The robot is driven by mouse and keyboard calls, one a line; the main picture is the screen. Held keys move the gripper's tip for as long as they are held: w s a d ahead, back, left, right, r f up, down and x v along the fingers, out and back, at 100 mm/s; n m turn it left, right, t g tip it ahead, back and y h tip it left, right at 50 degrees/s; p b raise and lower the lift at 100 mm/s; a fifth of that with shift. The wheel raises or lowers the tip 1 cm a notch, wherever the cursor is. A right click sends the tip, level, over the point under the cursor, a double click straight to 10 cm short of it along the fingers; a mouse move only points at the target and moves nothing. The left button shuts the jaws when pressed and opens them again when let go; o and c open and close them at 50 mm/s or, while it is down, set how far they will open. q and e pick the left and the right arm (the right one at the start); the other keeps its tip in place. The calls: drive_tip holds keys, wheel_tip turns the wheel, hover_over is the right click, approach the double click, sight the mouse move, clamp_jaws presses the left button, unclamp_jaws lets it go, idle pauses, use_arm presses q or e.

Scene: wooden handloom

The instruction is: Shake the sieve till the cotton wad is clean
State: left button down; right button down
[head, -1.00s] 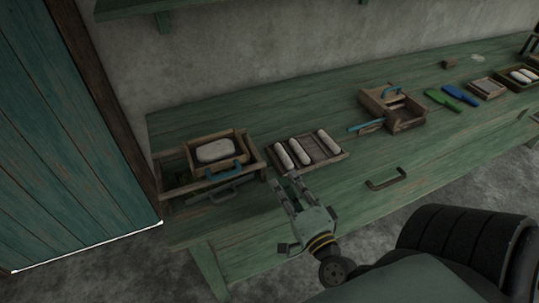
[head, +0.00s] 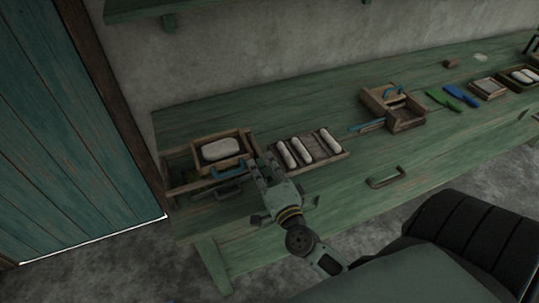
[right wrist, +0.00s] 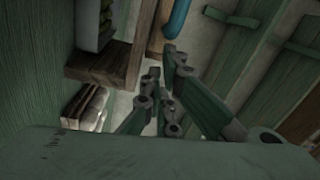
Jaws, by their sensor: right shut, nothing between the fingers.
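The sieve (head: 197,160) is a small wooden frame with a blue handle (head: 229,168), set in or on a larger wooden box at the bench's left end. A pale, rounded cotton wad (head: 220,150) lies in it; I cannot tell how clean it is. My right gripper (head: 264,162) is shut and empty. Its fingertips are close to the right side of the sieve and box, clear of the wad. In the right wrist view, the fingers (right wrist: 163,90) show near wooden edges and a blue handle (right wrist: 177,18). My left gripper is not in view.
A wooden tray (head: 340,151) with several white rolls lies just right of my gripper. Further right are a wooden box with blue handles (head: 408,121), a green tool (head: 442,97) and a blue tool (head: 461,95).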

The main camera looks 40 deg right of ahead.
sight(241, 171)
idle(0.3)
drive_tip(key=a, duration=0.2)
drive_tip(key=w+a+p, duration=0.1)
drive_tip(key=a, duration=0.3)
drive_tip(key=shift+w+a+p, duration=0.15)
drive_tip(key=shift+w+p, duration=0.1)
drive_tip(key=shift+p, duration=0.05)
